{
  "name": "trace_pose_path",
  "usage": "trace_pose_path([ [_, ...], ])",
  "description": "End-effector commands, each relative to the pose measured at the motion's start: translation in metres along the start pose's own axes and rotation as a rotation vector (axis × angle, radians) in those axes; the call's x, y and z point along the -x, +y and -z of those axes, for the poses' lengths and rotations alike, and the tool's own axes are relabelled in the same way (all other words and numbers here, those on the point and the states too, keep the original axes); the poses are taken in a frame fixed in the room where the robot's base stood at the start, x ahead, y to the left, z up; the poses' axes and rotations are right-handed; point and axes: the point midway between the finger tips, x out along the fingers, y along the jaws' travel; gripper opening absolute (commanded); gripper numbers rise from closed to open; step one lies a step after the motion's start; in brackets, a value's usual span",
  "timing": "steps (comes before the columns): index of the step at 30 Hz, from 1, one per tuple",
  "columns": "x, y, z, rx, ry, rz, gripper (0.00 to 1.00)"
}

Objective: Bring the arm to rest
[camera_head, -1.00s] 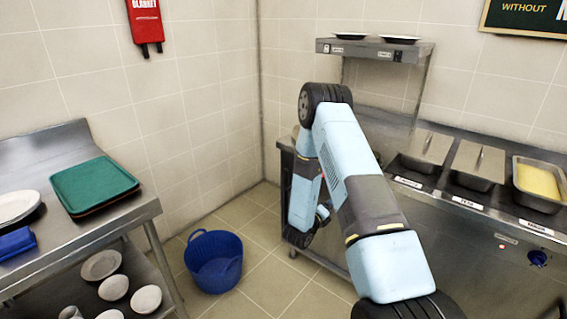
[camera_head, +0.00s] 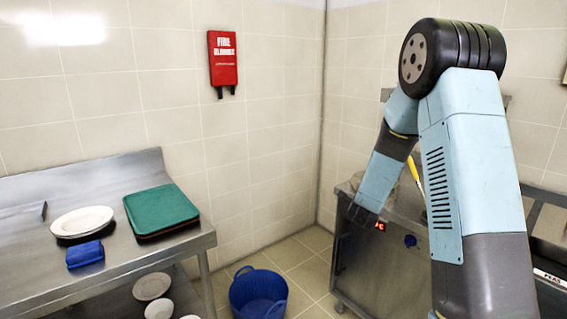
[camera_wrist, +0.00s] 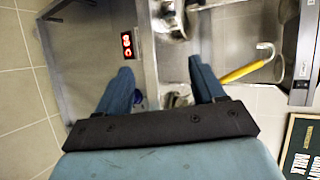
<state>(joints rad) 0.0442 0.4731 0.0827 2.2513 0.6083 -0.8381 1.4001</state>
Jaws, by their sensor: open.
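My gripper (camera_wrist: 164,82) shows in the wrist view with its two blue-grey fingers spread apart and nothing held between them. Beyond the fingers is a steel counter front with a red lit display (camera_wrist: 127,45). A yellow-handled utensil (camera_wrist: 245,70) with a hooked end lies past the right finger, apart from it. In the head view my arm is bent, with its elbow high at the right and its forearm pointing down towards the counter.
A steel table (camera_head: 110,262) at the left holds a green tray (camera_head: 160,208), a white plate (camera_head: 82,221) and a blue cloth (camera_head: 85,254). A blue tub (camera_head: 258,292) stands on the floor. A fire blanket (camera_head: 222,60) hangs on the wall. A steel counter (camera_head: 375,268) stands behind my arm.

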Motion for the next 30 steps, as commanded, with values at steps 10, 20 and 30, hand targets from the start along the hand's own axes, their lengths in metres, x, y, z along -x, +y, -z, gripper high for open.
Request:
trace_pose_path([
  [10, 0.077, -0.055, -0.026, 0.324, -0.192, -0.110, 0.69],
  [20, 0.166, -0.084, -0.029, 0.678, -0.367, -0.179, 0.69],
  [30, 0.264, -0.095, -0.007, 1.063, -0.526, -0.223, 0.69],
])
